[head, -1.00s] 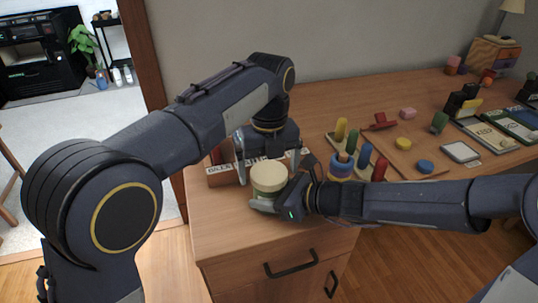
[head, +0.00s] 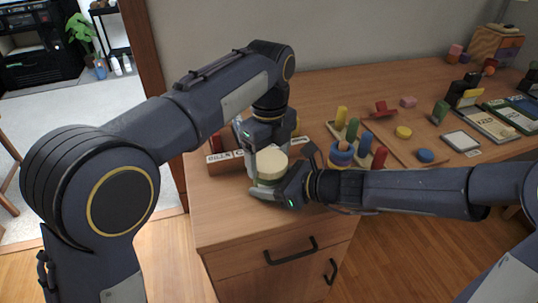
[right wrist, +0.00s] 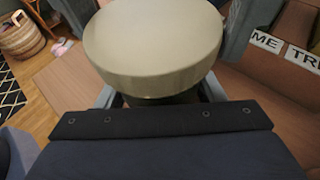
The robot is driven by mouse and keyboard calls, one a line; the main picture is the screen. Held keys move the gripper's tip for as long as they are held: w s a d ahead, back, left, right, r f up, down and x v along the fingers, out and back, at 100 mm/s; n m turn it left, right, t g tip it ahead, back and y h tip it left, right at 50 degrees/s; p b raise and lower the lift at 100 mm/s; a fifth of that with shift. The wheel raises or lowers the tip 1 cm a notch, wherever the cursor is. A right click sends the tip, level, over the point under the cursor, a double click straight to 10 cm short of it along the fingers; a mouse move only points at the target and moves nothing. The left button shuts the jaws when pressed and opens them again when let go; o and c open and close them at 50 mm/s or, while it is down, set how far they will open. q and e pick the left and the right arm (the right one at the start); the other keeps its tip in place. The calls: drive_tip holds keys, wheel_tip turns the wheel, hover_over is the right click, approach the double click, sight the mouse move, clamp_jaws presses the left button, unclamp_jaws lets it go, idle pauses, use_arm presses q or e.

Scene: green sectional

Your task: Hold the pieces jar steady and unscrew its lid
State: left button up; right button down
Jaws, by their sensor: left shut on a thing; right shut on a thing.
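The pieces jar (head: 268,182) stands upright near the front left of the desk, with a wide cream lid (head: 272,165) on top. My right gripper (head: 272,194) is shut around the jar body below the lid, coming in from the right. My left gripper (head: 268,156) reaches down from above and behind and is shut on the lid. In the right wrist view the lid (right wrist: 152,45) fills the top middle and hides most of the jar body. Grey finger parts show on both sides of the lid there.
Loose shapes and cards lie farther right. The desk front edge is near.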

use_arm(q)
drive_tip(key=n, duration=0.7)
drive_tip(key=shift+n, duration=0.4)
drive_tip(key=n, duration=0.7)
drive_tip(key=shift+n, duration=0.3)
drive_tip(key=o, duration=1.1)
